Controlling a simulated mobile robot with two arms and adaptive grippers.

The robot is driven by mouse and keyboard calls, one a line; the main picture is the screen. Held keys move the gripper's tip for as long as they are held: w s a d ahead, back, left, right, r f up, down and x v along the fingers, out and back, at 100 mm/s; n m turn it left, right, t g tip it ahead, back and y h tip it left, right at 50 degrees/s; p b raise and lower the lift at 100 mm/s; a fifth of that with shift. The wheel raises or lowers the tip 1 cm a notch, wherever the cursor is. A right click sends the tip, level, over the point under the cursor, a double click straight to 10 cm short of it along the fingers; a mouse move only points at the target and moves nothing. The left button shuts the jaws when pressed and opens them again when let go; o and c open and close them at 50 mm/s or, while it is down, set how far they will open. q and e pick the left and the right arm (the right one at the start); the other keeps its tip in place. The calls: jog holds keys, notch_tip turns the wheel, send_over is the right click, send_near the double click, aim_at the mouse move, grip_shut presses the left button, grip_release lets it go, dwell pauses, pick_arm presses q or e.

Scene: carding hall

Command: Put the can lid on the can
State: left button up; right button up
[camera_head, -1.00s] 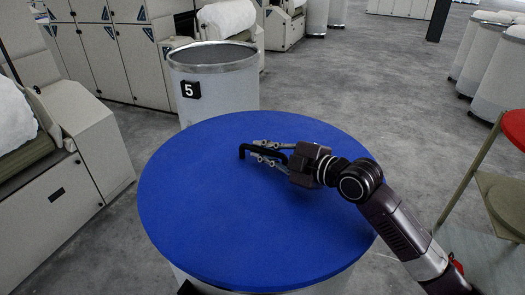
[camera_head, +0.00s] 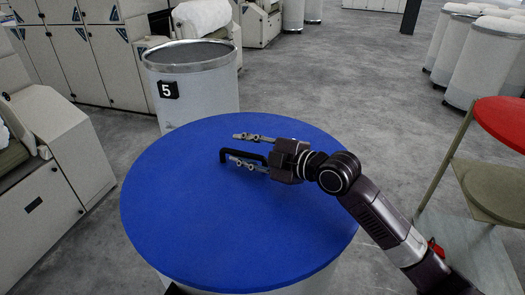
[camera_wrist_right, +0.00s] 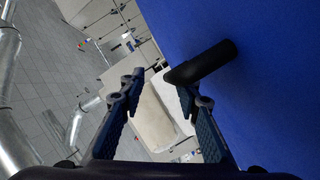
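The can lid (camera_head: 210,220) is a large blue disc with a black bar handle (camera_head: 224,156). It lies over the top of a pale can (camera_head: 318,281), whose side shows only below the near edge; how the rim sits is hidden. My right gripper (camera_head: 236,148) is open just above the lid at the handle. One finger is beside the handle and partly covers it; the other is spread away toward the back. In the right wrist view the handle (camera_wrist_right: 205,63) is by the right-hand finger, the gap between the fingertips (camera_wrist_right: 160,88) is empty, and the blue lid (camera_wrist_right: 270,90) fills the right side. My left gripper is out of view.
An open can numbered 5 (camera_head: 200,95) stands close behind the lid. Beige machine cabinets (camera_head: 50,190) stand at left. A stand with a red round top (camera_head: 505,122) is at right, with several white cans (camera_head: 492,65) behind it. Grey floor (camera_head: 330,75) is free at the back.

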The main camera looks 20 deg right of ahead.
jog(key=b+v, duration=0.4)
jog(key=v, duration=0.6)
jog(key=shift+s+d+r, duration=0.15)
jog(key=shift+d, duration=0.1)
jog(key=shift+s+d+r+b, duration=0.3)
jog(key=shift+s+r, duration=0.1)
jog(key=shift+s, duration=0.3)
